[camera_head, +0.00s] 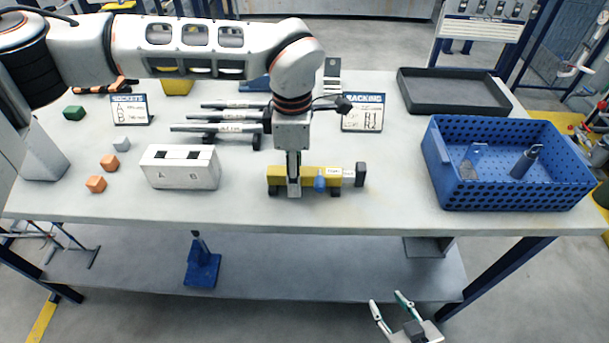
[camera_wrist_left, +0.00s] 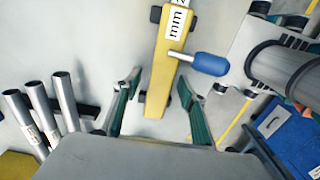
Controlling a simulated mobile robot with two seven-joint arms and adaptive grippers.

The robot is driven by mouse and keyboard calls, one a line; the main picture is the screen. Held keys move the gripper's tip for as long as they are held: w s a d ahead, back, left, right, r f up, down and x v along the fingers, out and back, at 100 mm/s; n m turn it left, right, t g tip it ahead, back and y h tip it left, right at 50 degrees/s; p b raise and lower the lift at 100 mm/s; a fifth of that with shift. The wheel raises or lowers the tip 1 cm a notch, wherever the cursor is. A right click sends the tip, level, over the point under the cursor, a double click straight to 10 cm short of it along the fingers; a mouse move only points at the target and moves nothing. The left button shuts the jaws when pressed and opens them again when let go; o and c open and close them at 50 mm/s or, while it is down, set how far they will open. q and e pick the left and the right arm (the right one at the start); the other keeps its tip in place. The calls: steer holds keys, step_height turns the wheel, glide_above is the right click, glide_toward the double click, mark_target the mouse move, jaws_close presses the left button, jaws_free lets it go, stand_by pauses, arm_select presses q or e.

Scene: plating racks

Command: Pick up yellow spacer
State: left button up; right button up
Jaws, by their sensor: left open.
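The yellow spacer (camera_head: 308,177) is a long bar with a white label, lying on the table near its front middle. In the left wrist view the yellow spacer (camera_wrist_left: 160,84) runs up the picture with its lower end between my open fingers. My left gripper (camera_head: 293,192) points down at the bar's left part and hides some of it. In the wrist view the left gripper (camera_wrist_left: 158,103) has one finger on each side of the bar, with gaps. My right gripper (camera_head: 386,299) is open and empty, low in front of the table.
A blue-handled item (camera_head: 319,180) lies against the spacer; its handle (camera_wrist_left: 211,64) shows in the wrist view. A white A/B block (camera_head: 180,174) stands left. Grey tubes (camera_head: 215,128) lie behind. A blue crate (camera_head: 515,195) stands right; table between is clear.

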arm_select(q)
jaws_close()
steer(key=shift+r, duration=0.15)
steer(key=shift+r, duration=0.55)
step_height(320, 180, up, 19)
steer(key=shift+f+p, duration=0.15)
steer(key=shift+p, duration=0.25)
